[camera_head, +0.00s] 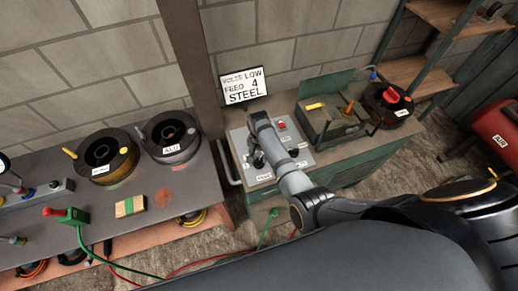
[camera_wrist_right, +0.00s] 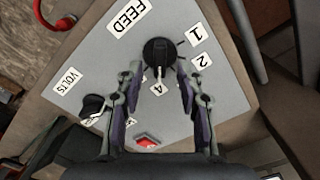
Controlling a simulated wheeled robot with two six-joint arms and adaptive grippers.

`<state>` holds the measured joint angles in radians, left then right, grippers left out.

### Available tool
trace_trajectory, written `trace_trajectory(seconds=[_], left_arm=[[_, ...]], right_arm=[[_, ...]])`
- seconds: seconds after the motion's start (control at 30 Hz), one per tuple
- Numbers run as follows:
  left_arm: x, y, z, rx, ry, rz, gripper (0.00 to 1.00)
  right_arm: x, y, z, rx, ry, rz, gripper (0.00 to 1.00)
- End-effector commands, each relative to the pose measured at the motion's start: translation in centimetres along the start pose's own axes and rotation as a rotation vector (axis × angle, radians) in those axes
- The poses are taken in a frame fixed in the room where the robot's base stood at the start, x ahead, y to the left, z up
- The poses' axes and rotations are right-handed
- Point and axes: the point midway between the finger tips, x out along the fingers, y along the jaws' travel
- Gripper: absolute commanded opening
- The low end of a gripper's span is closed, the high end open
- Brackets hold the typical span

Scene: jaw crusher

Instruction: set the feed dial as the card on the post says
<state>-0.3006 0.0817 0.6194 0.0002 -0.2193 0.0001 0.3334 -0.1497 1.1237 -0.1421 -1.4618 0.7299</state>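The card (camera_head: 243,86) on the post reads VOLTS LOW, FEED 4, STEEL. The feed dial (camera_wrist_right: 158,52) is a black round knob on the grey panel (camera_head: 235,137), beside the FEED label (camera_wrist_right: 128,17). Its pale pointer mark faces down toward the 4 label (camera_wrist_right: 157,88). Labels 1 and 2 lie to its right; a 3 label is not visible. My right gripper (camera_wrist_right: 160,68) is open, with fingertips at either side of the dial's near edge; I cannot tell whether they touch it. It also shows over the panel in the head view (camera_head: 257,160). My left gripper is out of view.
A second black knob (camera_wrist_right: 92,104) by the VOLTS label and a red switch (camera_wrist_right: 147,142) share the panel. A green open box (camera_head: 328,118) stands right of it. Left is a bench (camera_head: 95,215) with wire spools. The post (camera_head: 187,60) rises behind.

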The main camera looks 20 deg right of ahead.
Motion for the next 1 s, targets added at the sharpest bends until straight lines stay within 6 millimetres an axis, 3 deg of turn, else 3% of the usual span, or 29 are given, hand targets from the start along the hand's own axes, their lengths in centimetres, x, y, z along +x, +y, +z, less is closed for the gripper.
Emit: trace_trajectory(seconds=[0.2, 0.4, 1.0], left_arm=[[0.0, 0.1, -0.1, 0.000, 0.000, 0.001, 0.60], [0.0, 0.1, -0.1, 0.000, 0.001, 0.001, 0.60], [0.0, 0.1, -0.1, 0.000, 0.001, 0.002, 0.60]], right_arm=[[-5.4, -0.1, -0.1, 0.000, 0.003, -0.003, 0.38], [-8.0, 0.0, 0.0, 0.000, 0.001, 0.000, 0.38], [-8.3, 0.1, 0.0, -0.002, 0.001, 0.000, 0.38]])
